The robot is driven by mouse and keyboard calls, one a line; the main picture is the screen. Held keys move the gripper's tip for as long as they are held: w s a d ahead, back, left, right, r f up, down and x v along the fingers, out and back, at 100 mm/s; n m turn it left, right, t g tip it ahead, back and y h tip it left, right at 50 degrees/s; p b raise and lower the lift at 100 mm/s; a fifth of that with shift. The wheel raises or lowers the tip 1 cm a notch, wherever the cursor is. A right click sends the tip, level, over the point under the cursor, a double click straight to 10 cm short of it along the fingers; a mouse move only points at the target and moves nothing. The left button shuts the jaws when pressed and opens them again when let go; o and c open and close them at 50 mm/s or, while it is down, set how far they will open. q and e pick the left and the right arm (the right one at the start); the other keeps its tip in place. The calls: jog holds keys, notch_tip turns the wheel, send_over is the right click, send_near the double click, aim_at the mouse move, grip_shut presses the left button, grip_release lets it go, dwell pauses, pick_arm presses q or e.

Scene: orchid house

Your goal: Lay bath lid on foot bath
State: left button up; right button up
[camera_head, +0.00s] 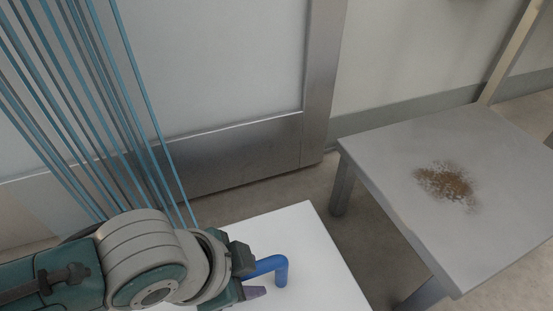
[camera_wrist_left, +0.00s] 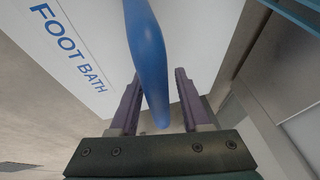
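A white flat panel, which looks like the bath lid (camera_head: 325,262), lies at the bottom middle of the head view. A blue handle (camera_head: 281,271) stands up from it. In the left wrist view the panel (camera_wrist_left: 95,30) carries blue "FOOT BATH" lettering, and the handle (camera_wrist_left: 148,65) runs down between my fingers. My left gripper (camera_head: 252,277) is at the handle, its fingers spread on either side of it; in the wrist view the fingers (camera_wrist_left: 158,103) seem to leave gaps beside the handle. I cannot make out a separate foot bath. My right gripper is out of view.
A grey table (camera_head: 400,150) with a brown speckled patch (camera_head: 447,184) stands at the right. A metal-framed panel (camera_head: 240,155) stands behind. Thin blue rods (camera_head: 140,90) rise at the left, close behind my left arm. Floor shows between panel and table.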

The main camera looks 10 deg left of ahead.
pick_arm(q)
jog(key=shift+o, duration=0.3)
jog(key=shift+r, duration=0.15)
jog(key=s+r+n+p, duration=0.25)
jog(key=r+p, duration=0.35)
jog(key=r, duration=0.3)
jog(key=s+r+n+p, duration=0.1)
jog(key=s+r+p, duration=0.35)
jog(key=r, duration=0.45)
jog(key=s+a+r+n+y, duration=0.2)
jog(key=s+a+r+n, duration=0.3)
jog(key=a, duration=0.4)
jog(key=shift+a+r+n+g+p, duration=0.25)
jog(key=shift+r+n+p, duration=0.25)
jog(key=shift+r, duration=0.4)
jog(key=shift+s+d, duration=0.1)
